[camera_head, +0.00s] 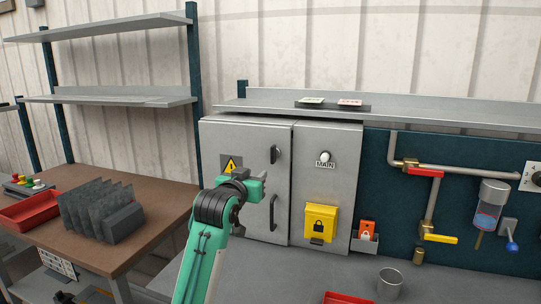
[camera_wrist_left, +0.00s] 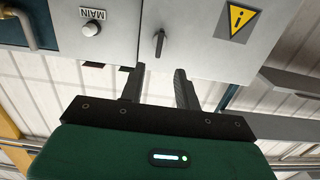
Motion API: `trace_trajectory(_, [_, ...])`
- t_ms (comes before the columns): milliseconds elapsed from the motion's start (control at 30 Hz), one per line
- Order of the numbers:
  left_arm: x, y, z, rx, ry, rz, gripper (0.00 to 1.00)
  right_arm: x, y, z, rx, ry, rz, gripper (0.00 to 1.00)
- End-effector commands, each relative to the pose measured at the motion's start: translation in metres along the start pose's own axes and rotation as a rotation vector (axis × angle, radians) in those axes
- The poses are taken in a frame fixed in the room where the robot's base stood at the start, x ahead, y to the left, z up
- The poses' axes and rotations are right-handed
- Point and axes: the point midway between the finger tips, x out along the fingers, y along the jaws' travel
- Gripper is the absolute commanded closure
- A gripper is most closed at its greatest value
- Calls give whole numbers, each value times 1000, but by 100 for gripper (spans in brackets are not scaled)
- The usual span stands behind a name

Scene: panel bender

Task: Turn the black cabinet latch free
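The black cabinet latch (camera_head: 275,154) is on the right side of the grey cabinet door (camera_head: 222,137), near its top. It also shows in the left wrist view (camera_wrist_left: 159,42), which is upside down. My left gripper (camera_head: 255,174) is in front of the door, with its fingers mostly hidden in the head view. In the left wrist view its two dark fingers (camera_wrist_left: 157,72) are apart with nothing between them. The latch shows between and beyond the fingertips, apart from them. A black door handle (camera_head: 272,212) is below the latch. My right gripper is not in view.
Right of the door is a panel with a MAIN knob (camera_head: 325,157) and a yellow lock box (camera_head: 321,222). A grey shelf (camera_head: 430,112) runs above. A metal cup (camera_head: 389,282) stands on the bench. A brown table (camera_head: 160,200) is at the left.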

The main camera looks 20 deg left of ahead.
Motion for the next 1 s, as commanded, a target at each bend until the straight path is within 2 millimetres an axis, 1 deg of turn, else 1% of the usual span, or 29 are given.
trace_trajectory(33, [2,-1,-10,-2,17,0,67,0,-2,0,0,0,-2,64])
trace_trajectory(100, [4,-1,-18,-4,31,0,67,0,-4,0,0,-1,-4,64])
trace_trajectory(267, [13,-2,-22,-6,33,0,67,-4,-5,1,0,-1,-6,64])
trace_trajectory(367, [26,-2,-24,-6,33,0,67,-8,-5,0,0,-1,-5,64])
trace_trajectory(800, [99,-1,-26,-5,32,1,67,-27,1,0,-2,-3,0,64])
trace_trajectory(1000, [124,-1,-26,-5,32,0,67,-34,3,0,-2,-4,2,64])
